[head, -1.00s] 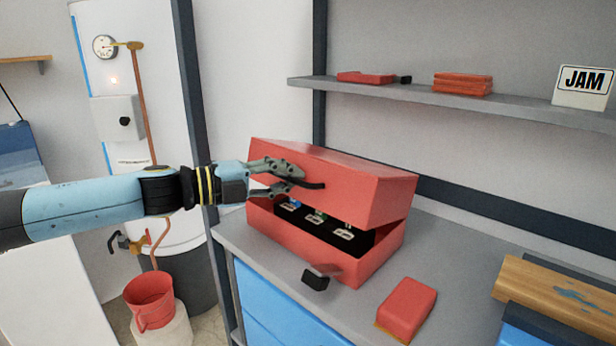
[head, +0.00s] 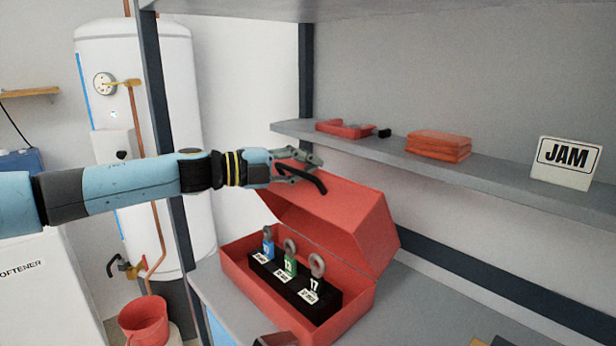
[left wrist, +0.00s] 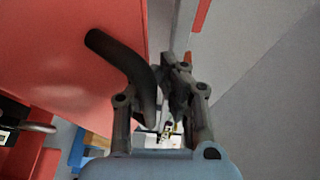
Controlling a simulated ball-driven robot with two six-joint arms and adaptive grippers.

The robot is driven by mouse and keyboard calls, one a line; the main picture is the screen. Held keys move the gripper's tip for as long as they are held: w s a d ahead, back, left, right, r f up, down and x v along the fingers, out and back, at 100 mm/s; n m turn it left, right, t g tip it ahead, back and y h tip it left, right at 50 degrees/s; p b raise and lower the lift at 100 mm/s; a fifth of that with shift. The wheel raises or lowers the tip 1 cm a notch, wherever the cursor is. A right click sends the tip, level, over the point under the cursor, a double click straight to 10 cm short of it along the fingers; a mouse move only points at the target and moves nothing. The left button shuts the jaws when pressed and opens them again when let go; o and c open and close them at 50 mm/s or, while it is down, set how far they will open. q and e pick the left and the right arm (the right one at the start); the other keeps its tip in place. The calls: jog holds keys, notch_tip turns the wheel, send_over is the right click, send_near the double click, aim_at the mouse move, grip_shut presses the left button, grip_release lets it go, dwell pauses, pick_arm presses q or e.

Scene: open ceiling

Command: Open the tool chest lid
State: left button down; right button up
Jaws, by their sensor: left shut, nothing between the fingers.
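The red tool chest (head: 352,312) sits on the grey worktop with its lid (head: 345,215) raised and tilted back, the inside exposed. Inside, a black block (head: 325,305) holds several tagged items with grey rings. My left gripper (head: 312,166) is at the lid's upper left edge, beside the dark curved handle (head: 316,182). The left wrist view shows the handle (left wrist: 122,62) next to my shut, empty fingers (left wrist: 172,75), and the red lid (left wrist: 55,45) at left; whether they touch is unclear.
A grey shelf (head: 390,152) above the chest holds a red tray (head: 345,129), red stacked pieces (head: 438,146) and a JAM sign (head: 566,162). A dark upright post (head: 165,130) stands behind my left arm.

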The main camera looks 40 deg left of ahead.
pick_arm(q)
jog(key=shift+w+d+r, duration=0.2)
jog(key=shift+w, duration=0.25)
jog(key=shift+a+f, duration=0.1)
pick_arm(e)
jog(key=shift+s+d, duration=0.25)
jog(key=shift+d, duration=0.1)
jog(key=shift+d, duration=0.1)
jog(key=shift+w, duration=0.1)
dwell(0.3)
pick_arm(q)
jog(key=c, duration=1.4)
grip_release()
jog(key=shift+s, duration=0.2)
